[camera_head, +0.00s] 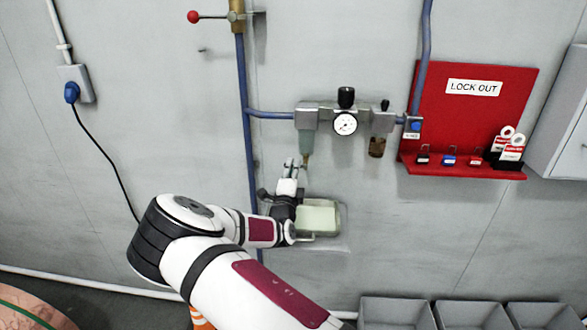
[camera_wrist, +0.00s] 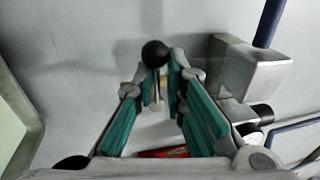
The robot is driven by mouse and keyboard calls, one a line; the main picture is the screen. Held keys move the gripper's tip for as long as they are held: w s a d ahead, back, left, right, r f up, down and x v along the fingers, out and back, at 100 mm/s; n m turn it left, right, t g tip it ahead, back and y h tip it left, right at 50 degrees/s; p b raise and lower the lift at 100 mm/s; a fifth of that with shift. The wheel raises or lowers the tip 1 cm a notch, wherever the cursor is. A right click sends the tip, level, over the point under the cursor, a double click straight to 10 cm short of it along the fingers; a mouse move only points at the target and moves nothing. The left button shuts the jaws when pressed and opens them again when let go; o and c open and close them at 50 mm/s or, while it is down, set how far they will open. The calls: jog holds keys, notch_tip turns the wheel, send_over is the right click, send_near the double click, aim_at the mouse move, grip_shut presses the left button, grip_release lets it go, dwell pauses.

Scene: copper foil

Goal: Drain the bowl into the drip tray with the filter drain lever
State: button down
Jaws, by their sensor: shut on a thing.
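The filter bowl (camera_head: 307,143) is a translucent grey-green cup hanging under the left block of the air unit, with a small brass-coloured drain at its bottom. My gripper (camera_head: 291,167) reaches up from below, beside the drain. In the wrist view my gripper (camera_wrist: 160,85) has its teal-padded fingers close together around a thin stem. The black ball knob of the drain lever (camera_wrist: 155,53) shows at the fingertips. The drip tray (camera_head: 319,217), pale green with a metal rim, is on the wall below the bowl, partly behind my wrist.
A pressure gauge (camera_head: 344,123) and a second amber bowl (camera_head: 377,147) are right of the filter. A blue pipe (camera_head: 248,150) runs down close to my gripper's left. A red lockout board (camera_head: 480,100) hangs at right. Grey bins (camera_head: 395,313) stand below.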

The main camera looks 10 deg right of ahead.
jog(key=shift+w+a+f+n, duration=0.1)
jog(key=shift+a+f+n, duration=0.2)
jog(key=shift+a, duration=0.15)
jog(key=c, duration=1.5)
grip_release()
jog(key=shift+f, duration=0.1)
jog(key=shift+o, duration=0.2)
jog(key=shift+d, duration=0.15)
jog(key=v, duration=1.2)
jog(key=shift+d, duration=0.1)
